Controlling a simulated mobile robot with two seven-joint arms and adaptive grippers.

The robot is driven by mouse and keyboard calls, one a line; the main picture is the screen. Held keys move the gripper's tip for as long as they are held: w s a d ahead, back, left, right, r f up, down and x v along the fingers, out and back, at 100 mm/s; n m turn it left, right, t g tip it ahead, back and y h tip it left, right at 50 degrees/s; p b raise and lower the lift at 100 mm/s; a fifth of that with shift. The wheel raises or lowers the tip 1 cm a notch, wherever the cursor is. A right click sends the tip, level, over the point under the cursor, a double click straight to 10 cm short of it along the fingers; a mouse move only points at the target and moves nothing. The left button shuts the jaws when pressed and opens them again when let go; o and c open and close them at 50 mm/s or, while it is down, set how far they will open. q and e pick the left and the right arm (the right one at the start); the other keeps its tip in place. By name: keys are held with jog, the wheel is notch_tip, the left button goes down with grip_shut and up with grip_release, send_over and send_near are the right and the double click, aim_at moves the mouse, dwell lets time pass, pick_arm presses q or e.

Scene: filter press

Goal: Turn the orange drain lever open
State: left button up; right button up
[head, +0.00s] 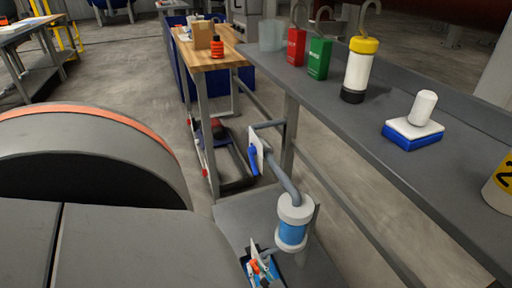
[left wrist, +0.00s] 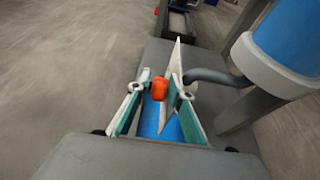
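The orange drain lever (left wrist: 160,91) shows in the left wrist view, its end between my left gripper's fingertips, in front of an upright white plate (left wrist: 176,58). In the head view the lever (head: 256,267) is small and partly covered, low in the picture beside the blue and white filter housing (head: 292,232). My left gripper (left wrist: 161,90) has its two teal-padded fingers apart, one on each side of the lever. I cannot tell whether either pad touches it. In the head view this gripper (head: 262,264) is small and partly hidden. My right gripper is not in view.
A grey pipe (head: 283,178) rises from the housing to a white plate with a blue lever (head: 253,160). A grey shelf (head: 385,95) at right holds red and green tags, a bottle and a blue-bottomed block. A wooden bench (head: 205,52) stands behind.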

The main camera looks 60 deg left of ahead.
pick_arm(q)
jog(key=shift+r, duration=4)
